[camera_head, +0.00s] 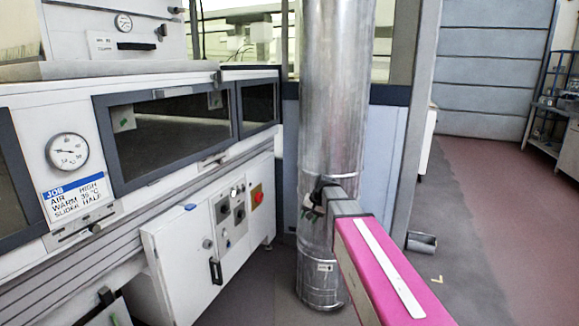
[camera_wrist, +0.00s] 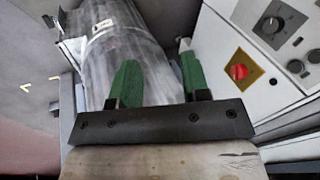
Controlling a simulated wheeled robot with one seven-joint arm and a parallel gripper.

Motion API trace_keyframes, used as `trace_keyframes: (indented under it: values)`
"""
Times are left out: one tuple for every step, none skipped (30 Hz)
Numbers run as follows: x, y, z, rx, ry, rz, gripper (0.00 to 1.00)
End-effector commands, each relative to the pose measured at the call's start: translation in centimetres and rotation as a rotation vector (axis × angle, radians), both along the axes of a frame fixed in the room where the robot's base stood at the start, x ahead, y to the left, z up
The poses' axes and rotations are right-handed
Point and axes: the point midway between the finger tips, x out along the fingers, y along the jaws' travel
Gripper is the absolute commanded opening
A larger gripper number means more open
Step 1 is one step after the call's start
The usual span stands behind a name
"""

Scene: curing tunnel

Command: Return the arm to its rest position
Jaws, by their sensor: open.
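My pink arm (camera_head: 375,265) reaches in from the lower right of the head view. My gripper (camera_head: 312,203) is at its far end, in front of the lower part of a shiny metal duct (camera_head: 332,90). In the wrist view the two green fingers of my gripper (camera_wrist: 159,80) stand apart with nothing held between them. The duct (camera_wrist: 150,50) shows behind and between the fingers. I cannot tell how much space lies between the gripper and the duct.
A white machine with dark windows (camera_head: 170,135), a dial gauge (camera_head: 67,151), a job card (camera_head: 77,194) and an open-angled white cabinet (camera_head: 180,260) stands left. A red knob (camera_wrist: 238,72) is right of the fingers. Floor (camera_head: 490,210) at right is largely clear.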

Motion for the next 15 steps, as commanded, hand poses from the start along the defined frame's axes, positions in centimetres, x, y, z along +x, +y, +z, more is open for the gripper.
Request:
trace_keyframes:
  values:
    - [-3.3, -1.4, -2.2, -0.037, 0.02, 0.008, 0.43]
    - [-4.6, -2.1, -3.2, -0.06, 0.029, 0.015, 0.43]
    - [-6.4, -3.1, -4.6, -0.089, 0.042, 0.025, 0.43]
    - [-7.8, -3.8, -5.6, -0.109, 0.053, 0.033, 0.43]
    - [-9.2, -4.5, -6.5, -0.132, 0.063, 0.042, 0.43]
    - [-11.1, -5.3, -7.7, -0.16, 0.077, 0.054, 0.43]
    - [-12.4, -6.0, -8.5, -0.181, 0.087, 0.063, 0.43]
    - [-13.8, -6.6, -9.3, -0.201, 0.098, 0.073, 0.43]
    - [-15.5, -7.4, -10.2, -0.226, 0.112, 0.084, 0.43]
    - [-16.7, -8.0, -10.8, -0.243, 0.122, 0.093, 0.43]
    - [-17.8, -8.4, -11.4, -0.26, 0.131, 0.104, 0.43]
    - [-19.2, -9.0, -12.0, -0.28, 0.141, 0.115, 0.43]
    - [-20.1, -9.4, -12.4, -0.294, 0.15, 0.122, 0.43]
    - [-20.9, -9.7, -12.7, -0.305, 0.157, 0.131, 0.43]
    - [-21.8, -10.1, -13.1, -0.318, 0.164, 0.139, 0.43]
